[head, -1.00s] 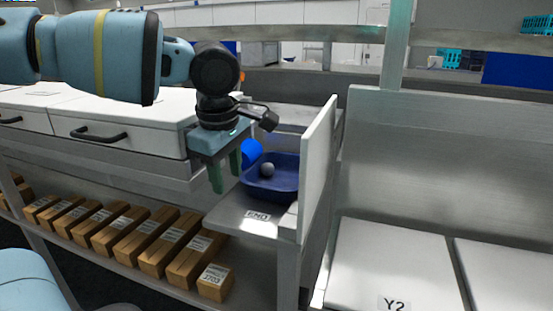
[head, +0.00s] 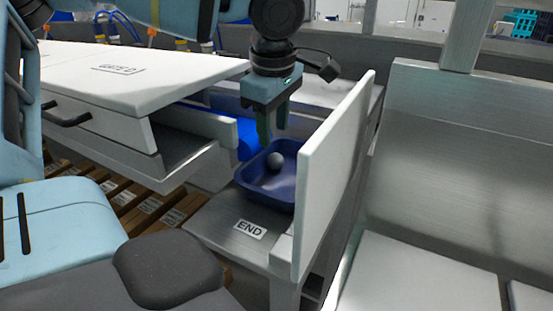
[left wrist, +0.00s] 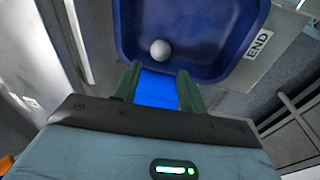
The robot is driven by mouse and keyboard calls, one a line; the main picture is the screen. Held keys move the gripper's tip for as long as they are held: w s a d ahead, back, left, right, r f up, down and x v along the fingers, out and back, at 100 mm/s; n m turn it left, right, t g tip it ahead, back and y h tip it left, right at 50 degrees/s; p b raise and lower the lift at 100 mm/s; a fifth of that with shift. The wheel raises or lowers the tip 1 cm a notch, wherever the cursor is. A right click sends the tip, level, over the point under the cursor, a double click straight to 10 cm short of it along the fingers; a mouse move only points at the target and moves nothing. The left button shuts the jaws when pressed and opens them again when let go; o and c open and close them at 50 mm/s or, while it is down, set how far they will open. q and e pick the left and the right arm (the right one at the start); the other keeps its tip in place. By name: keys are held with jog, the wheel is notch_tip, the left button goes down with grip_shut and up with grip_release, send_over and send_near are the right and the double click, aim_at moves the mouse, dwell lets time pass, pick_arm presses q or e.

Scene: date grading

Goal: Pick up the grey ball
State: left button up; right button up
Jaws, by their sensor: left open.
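The grey ball (head: 275,160) lies in a dark blue tray (head: 262,193) on the metal shelf marked END. In the left wrist view the ball (left wrist: 160,50) sits inside the tray (left wrist: 215,68), near the wall closest to my gripper. My left gripper (head: 273,130) points down with green fingers, above the tray's back left edge. In the left wrist view its fingertips (left wrist: 157,72) are apart, with a blue surface showing between them and the ball just beyond. Nothing is held. My right gripper is in neither view.
A white upright panel (head: 335,170) stands close to the tray's right side. A white-topped drawer counter (head: 130,75) is at left, with boxes (head: 150,205) below it. The END label (head: 249,229) marks bare shelf in front of the tray.

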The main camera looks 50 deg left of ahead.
aim_at(275, 155)
pick_arm(q)
jog(key=shift+w+a+f, duration=0.15)
jog(key=shift+f, duration=1)
jog(key=f, duration=0.4)
jog(key=shift+w+a+f, duration=0.15)
jog(key=shift+w+f, duration=0.15)
jog(key=shift+f, duration=0.1)
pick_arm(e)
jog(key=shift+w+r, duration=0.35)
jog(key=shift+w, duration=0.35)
pick_arm(q)
jog(key=c, duration=0.7)
jog(key=shift+c, duration=0.5)
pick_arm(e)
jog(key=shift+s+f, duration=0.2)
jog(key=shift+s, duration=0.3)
pick_arm(q)
jog(key=shift+r, duration=0.15)
notch_tip(275, 155, up, 10)
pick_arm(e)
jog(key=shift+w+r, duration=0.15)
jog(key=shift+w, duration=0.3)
